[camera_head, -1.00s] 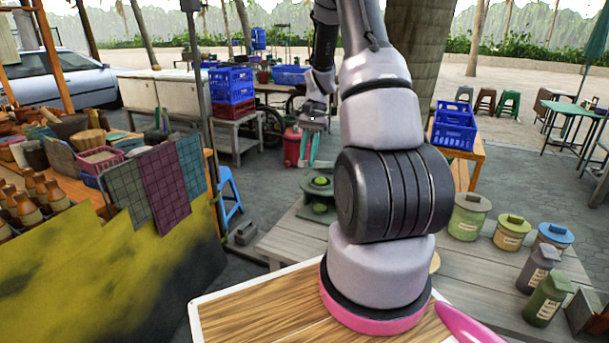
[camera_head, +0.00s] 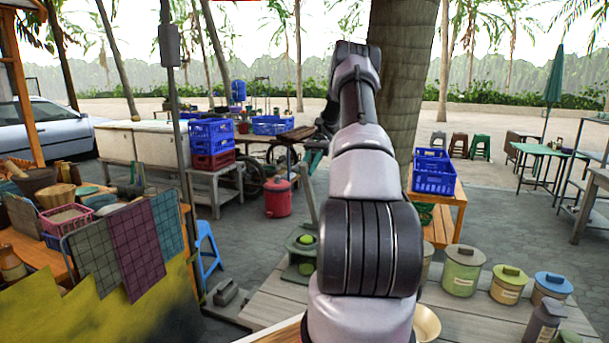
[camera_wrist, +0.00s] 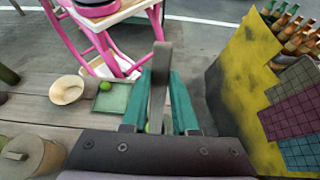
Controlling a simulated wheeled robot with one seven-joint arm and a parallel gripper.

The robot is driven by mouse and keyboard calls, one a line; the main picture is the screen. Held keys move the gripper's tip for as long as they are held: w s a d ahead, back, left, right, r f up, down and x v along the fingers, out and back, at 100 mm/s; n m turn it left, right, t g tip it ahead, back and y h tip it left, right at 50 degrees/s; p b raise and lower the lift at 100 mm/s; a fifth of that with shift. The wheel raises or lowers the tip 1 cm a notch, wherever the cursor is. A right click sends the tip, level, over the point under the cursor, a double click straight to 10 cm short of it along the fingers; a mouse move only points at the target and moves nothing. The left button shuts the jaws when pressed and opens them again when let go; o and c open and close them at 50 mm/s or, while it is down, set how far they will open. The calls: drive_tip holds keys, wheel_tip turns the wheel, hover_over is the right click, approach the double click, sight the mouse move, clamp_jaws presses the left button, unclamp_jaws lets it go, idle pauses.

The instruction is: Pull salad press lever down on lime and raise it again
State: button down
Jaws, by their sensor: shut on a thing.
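The grey-green salad press (camera_head: 302,268) stands on the wooden table, left of my arm in the head view. A green lime (camera_head: 306,239) sits on it. Its grey lever (camera_head: 306,197) stands up, leaning slightly. My gripper (camera_head: 315,157), with teal fingers, is at the lever's upper part. In the wrist view the lever (camera_wrist: 158,85) runs between the two fingers of my gripper (camera_wrist: 160,76), which is shut on it. A bit of green shows low between the fingers, mostly hidden. Another lime (camera_wrist: 104,86) lies at a green square tray (camera_wrist: 114,98).
A cream bowl (camera_wrist: 67,90) and lidded jars (camera_head: 463,270) stand on the table. A stall with hanging cloths (camera_head: 137,250) is at the left. A blue stool (camera_head: 207,255) and a red bin (camera_head: 278,198) stand behind the press.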

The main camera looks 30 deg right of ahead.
drive_tip(key=shift+w+d+r, duration=0.2)
drive_tip(key=shift+w+d, duration=0.15)
drive_tip(key=shift+d, duration=0.1)
drive_tip(key=c, duration=0.7)
unclamp_jaws()
